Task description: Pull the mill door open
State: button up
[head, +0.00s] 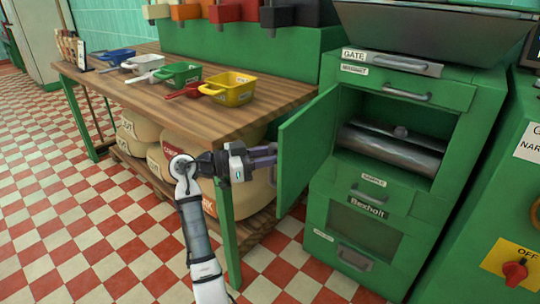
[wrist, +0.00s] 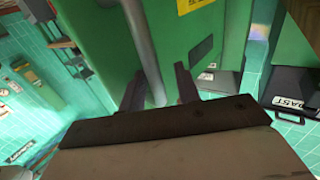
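The green mill door (head: 307,148) stands swung out to the left of the green mill (head: 475,135). Its opening shows a grey roller (head: 390,150) inside. My gripper (head: 267,156) is beside the door's outer face, on its left, with the fingers pointing towards it. In the wrist view my gripper (wrist: 158,92) has its fingers apart. A grey bar (wrist: 141,45), seemingly the door's handle, runs down between them, nearer the left finger. Whether a finger touches it is not clear.
A wooden table (head: 165,95) stands left of the door, with a yellow tray (head: 231,88) and a green tray (head: 179,75) on top and sacks (head: 140,127) below. A drawer labelled Sample (head: 372,191) lies under the opening. The checkered floor at left is clear.

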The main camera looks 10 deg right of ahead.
jog(key=s+a, duration=0.1)
jog(key=a, duration=1.2)
jog(key=shift+a, duration=0.3)
